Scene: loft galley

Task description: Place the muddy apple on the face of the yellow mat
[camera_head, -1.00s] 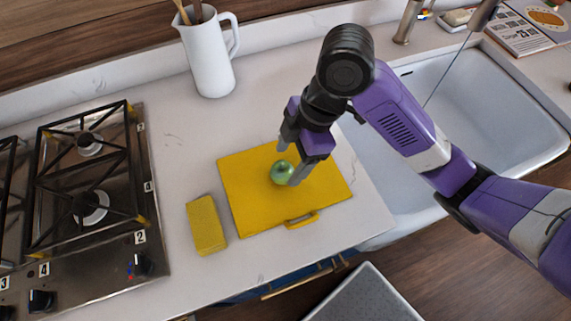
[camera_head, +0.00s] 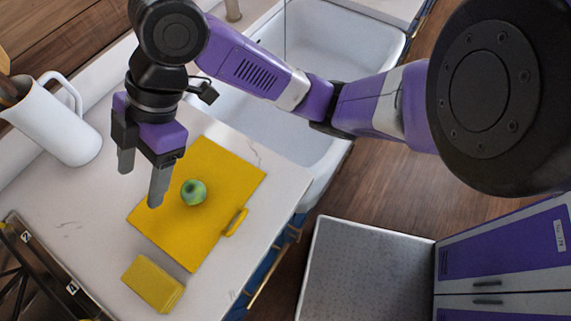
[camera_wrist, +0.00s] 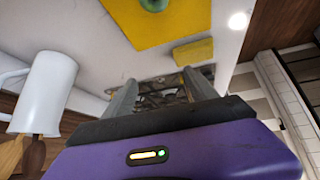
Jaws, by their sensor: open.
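The muddy apple (camera_head: 193,191), green with darker patches, rests on the face of the yellow mat (camera_head: 234,178). The mat lies flat on the white counter, with a small yellow handle at its edge. The apple (camera_wrist: 151,4) is cut off at the top of the wrist view, on the mat (camera_wrist: 165,27). My gripper (camera_head: 140,184) is open and empty, to the left of the apple and apart from it. Its two fingers also show in the wrist view (camera_wrist: 158,82) with nothing between them.
A yellow sponge-like block (camera_head: 153,284) lies beside the mat. A white pitcher (camera_head: 58,122) holding utensils stands at left. The stove (camera_head: 35,280) is at lower left, the sink (camera_head: 340,50) behind my arm. A grey speckled surface (camera_head: 365,270) lies below the counter front.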

